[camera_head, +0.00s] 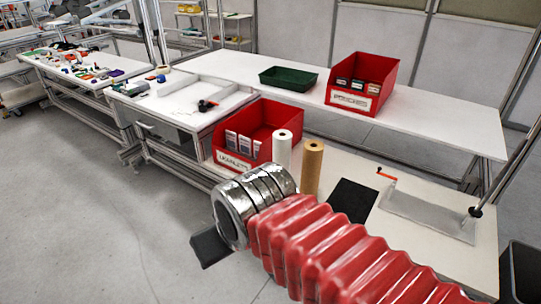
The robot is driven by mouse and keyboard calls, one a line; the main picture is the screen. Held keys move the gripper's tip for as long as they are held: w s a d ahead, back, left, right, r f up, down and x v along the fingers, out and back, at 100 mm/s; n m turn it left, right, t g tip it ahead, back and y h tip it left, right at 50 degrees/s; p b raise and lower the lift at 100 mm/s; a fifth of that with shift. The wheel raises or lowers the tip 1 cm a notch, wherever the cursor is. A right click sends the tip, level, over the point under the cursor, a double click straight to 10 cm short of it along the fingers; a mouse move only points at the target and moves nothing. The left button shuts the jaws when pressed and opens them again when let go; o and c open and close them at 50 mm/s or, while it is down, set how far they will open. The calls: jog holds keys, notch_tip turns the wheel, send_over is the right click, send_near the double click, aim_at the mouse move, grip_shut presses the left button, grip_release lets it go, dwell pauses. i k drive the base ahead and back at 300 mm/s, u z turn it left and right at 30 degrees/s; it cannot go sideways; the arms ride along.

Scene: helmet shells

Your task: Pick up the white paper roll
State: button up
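The white paper roll (282,149) stands upright on the near white table, with a dark hole in its top. Its lower part is hidden behind the silver end of my arm. A brown roll (312,166) stands upright just to its right. My gripper (210,248) shows only as a dark block beyond the silver collar, at the lower left of the roll in the picture. It appears apart from the roll. Its fingertips are not clear, so its opening and any contents cannot be told.
A red bin (269,118) with packets stands just behind the white roll. A second red bin (368,69) and a green tray (288,74) sit on the back table. A black mat (353,200) and a clear sheet (432,213) lie right of the rolls. Open floor lies left.

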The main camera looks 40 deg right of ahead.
aim_at(282, 139)
jog(key=z, duration=0.2)
jog(key=i, duration=1.4)
jog(key=z, duration=0.4)
